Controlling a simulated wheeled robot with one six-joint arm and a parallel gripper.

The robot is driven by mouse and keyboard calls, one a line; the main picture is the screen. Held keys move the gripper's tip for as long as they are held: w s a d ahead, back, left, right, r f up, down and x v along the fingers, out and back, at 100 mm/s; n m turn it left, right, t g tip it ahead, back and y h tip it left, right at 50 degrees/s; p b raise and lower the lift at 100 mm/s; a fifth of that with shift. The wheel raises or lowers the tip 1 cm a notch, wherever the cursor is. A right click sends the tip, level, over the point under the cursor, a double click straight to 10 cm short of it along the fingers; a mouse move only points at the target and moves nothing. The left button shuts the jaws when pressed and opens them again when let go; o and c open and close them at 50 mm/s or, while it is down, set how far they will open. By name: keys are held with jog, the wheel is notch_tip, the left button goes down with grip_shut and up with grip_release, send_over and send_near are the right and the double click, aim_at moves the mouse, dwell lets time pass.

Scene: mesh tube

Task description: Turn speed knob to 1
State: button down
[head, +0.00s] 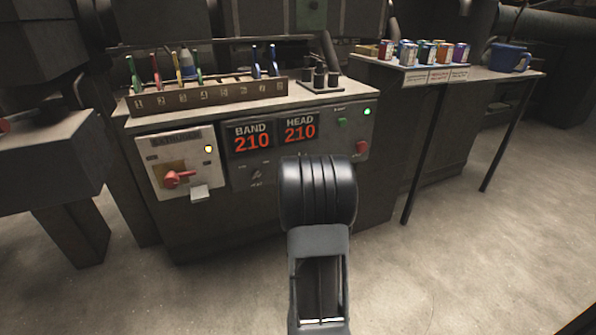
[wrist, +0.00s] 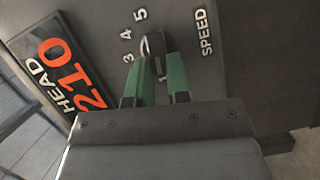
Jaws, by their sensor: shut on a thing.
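The speed knob (wrist: 157,44) is a dark knob on the grey panel (wrist: 185,35) in the wrist view, beside the printed word SPEED. The numbers 3, 4 and 5 show along its left side; lower numbers are hidden by my gripper. My gripper (wrist: 157,74) has two green fingers, one on each side of the knob, shut on it. Which number the knob points to I cannot tell. In the head view my dark arm covers the knob and the gripper.
The console (head: 237,183) has red BAND and HEAD displays (head: 275,135) reading 210, a red rotary switch (head: 177,179) at left and a red button (head: 362,147) at right. The floor at right is clear.

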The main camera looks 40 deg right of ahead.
jog(key=c, duration=1.1)
grip_release()
jog(key=shift+b+v, duration=0.7)
jog(key=shift+v, duration=6.15)
jog(key=shift+a, duration=0.1)
